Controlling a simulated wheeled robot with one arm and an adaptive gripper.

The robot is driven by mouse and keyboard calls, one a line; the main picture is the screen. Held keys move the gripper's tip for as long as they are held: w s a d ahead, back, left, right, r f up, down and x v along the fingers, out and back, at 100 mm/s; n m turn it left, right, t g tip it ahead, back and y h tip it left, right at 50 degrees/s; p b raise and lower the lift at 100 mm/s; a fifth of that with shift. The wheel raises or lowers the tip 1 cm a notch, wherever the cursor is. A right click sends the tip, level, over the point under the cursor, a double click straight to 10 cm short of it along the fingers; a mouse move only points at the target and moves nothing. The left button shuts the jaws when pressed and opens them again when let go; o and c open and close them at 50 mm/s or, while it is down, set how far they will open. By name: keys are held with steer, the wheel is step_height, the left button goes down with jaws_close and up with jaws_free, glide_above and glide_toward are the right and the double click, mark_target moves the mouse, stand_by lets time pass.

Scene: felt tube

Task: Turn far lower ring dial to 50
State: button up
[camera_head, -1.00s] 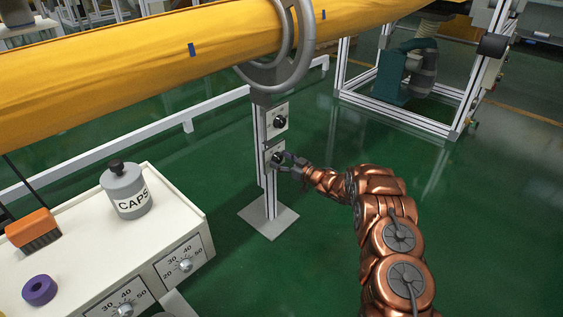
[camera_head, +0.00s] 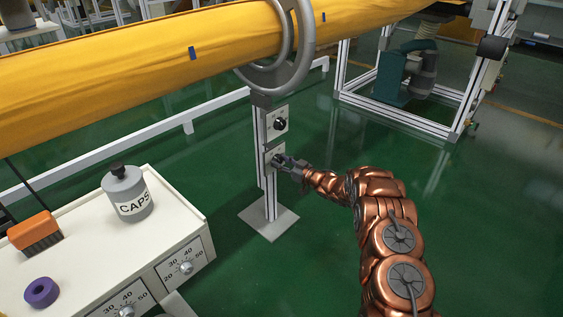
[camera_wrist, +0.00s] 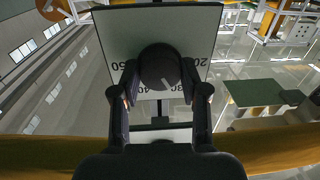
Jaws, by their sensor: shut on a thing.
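The far ring stand (camera_head: 268,190) carries two dial plates, one above the other. The lower dial plate (camera_head: 272,153) is partly covered by my gripper (camera_head: 281,162). In the wrist view, the lower dial's round black knob (camera_wrist: 159,66) sits between my two dark fingers (camera_wrist: 160,100), which are shut on it. Behind it is the pale plate (camera_wrist: 121,35), with 50 at left, 20 at right, and 40 and 30 partly hidden below.
The upper dial (camera_head: 280,124) is just above my gripper. A grey ring (camera_head: 284,65) surrounds the yellow felt tube (camera_head: 120,60). A bench (camera_head: 190,225) with a CAPS jar (camera_head: 127,192), brush (camera_head: 36,232) and purple ring (camera_head: 41,292) stands at left. Green floor is clear around the stand.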

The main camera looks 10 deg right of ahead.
steer(key=shift+r+m+p, duration=0.25)
steer(key=shift+m+p, duration=0.25)
steer(key=shift+p, duration=0.3)
steer(key=m+p, duration=0.2)
steer(key=shift+m+p, duration=0.3)
steer(key=shift+p, duration=0.1)
steer(key=m, duration=0.1)
steer(key=m+p, duration=0.1)
steer(key=shift+f+m, duration=0.2)
steer(key=shift+m, duration=0.1)
steer(key=m, duration=0.4)
steer(key=shift+w+d+f+m+t+p, duration=0.1)
steer(key=shift+m+t+p, duration=0.2)
steer(key=shift+m, duration=0.1)
steer(key=m, duration=0.6)
steer(key=shift+m, duration=0.4)
steer(key=m, duration=0.3)
steer(key=m+h, duration=0.1)
steer(key=m, duration=0.2)
steer(key=shift+f+m+t+p, duration=0.15)
steer(key=shift+m+t+p, duration=0.2)
steer(key=shift+m+t, duration=0.05)
steer(key=o, duration=1.1)
